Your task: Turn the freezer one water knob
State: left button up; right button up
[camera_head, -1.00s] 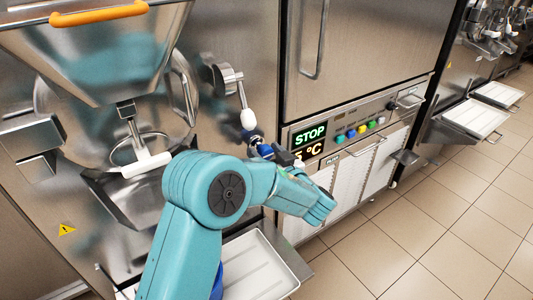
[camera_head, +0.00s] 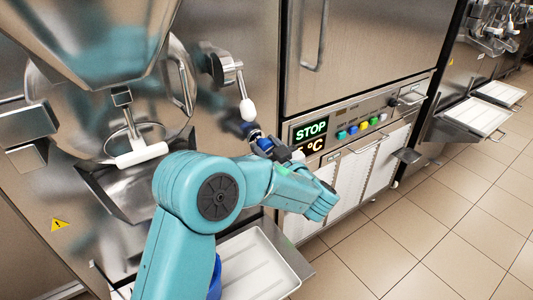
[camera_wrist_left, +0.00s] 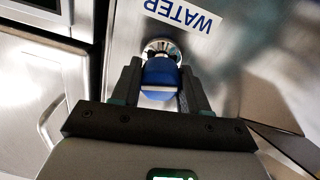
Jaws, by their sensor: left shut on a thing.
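The blue water knob (camera_wrist_left: 160,78) sits on a round metal fitting under an upside-down WATER label (camera_wrist_left: 178,14) in the left wrist view. My left gripper (camera_wrist_left: 158,88) has one finger on each side of the knob and is shut on it. In the head view the left gripper (camera_head: 254,136) is at the freezer front, left of the STOP display, with the blue knob (camera_head: 255,132) partly hidden at its tips. My right gripper is not in view.
A metal lever with a white handle (camera_head: 247,109) hangs just above the left gripper. The STOP display (camera_head: 310,130) and coloured buttons (camera_head: 352,131) are to the right. A white tray (camera_head: 255,268) lies below my arm. The tiled floor (camera_head: 430,235) at right is clear.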

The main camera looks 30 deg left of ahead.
pick_arm(q)
jog(key=n+b, duration=0.6)
jog(key=shift+f, duration=0.25)
jog(key=shift+r+n+y+b, duration=0.2)
jog(key=shift+n+y+b, duration=0.1)
jog(key=shift+n+b, duration=1.7)
jog(key=o, duration=1)
jog(key=shift+o, duration=0.2)
jog(key=r+p+v, duration=0.1)
jog(key=p+v, duration=0.1)
jog(key=v, duration=1.4)
jog(key=shift+d+f, duration=0.2)
jog(key=shift+f, duration=0.2)
jog(key=shift+d, duration=0.1)
